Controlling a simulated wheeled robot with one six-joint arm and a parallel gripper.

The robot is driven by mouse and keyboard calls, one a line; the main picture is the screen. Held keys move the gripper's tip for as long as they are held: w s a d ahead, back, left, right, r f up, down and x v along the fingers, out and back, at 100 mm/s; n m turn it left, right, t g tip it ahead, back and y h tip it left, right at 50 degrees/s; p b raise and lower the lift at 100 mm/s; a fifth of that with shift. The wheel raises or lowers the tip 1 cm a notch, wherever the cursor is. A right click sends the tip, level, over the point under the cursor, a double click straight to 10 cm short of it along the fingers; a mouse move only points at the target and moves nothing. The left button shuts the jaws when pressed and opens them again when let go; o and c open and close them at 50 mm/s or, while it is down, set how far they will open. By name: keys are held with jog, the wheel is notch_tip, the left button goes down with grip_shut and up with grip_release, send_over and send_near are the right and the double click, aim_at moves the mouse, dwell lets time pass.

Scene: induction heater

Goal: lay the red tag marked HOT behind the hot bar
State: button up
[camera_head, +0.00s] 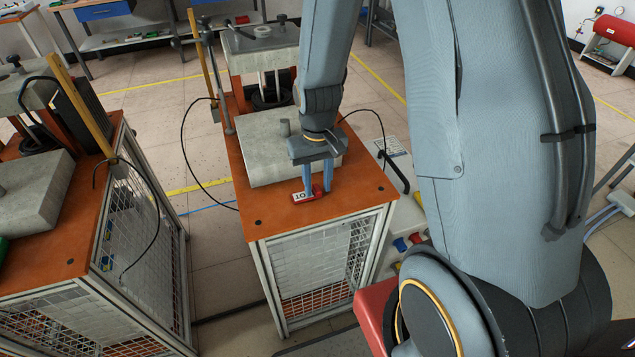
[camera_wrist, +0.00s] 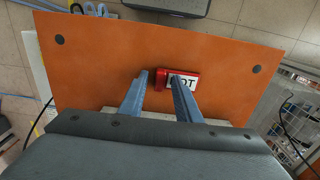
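The red tag with a white label (camera_head: 302,197) lies on the orange top of the middle machine, near its front edge. In the wrist view the tag (camera_wrist: 195,82) shows its label, with the first letter hidden behind a finger. My gripper (camera_head: 316,190) points down at the tag. In the wrist view its fingers (camera_wrist: 159,76) stand apart, one on each side of a raised red part at the tag's left end. A gap shows between the left finger and that part. I cannot make out the hot bar for certain.
A grey block (camera_head: 265,155) fills the orange top (camera_head: 262,220) behind the tag. Upright posts (camera_head: 225,85) and a black cable (camera_head: 186,150) stand at its left. A similar machine (camera_head: 50,250) is at the left. Bare orange top lies around the tag.

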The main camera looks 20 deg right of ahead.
aim_at(317, 189)
notch_tip(317, 189, up, 12)
jog(key=b, duration=0.3)
jog(key=s+f+t, duration=0.1)
jog(key=s, duration=0.8)
jog(key=shift+f, duration=0.25)
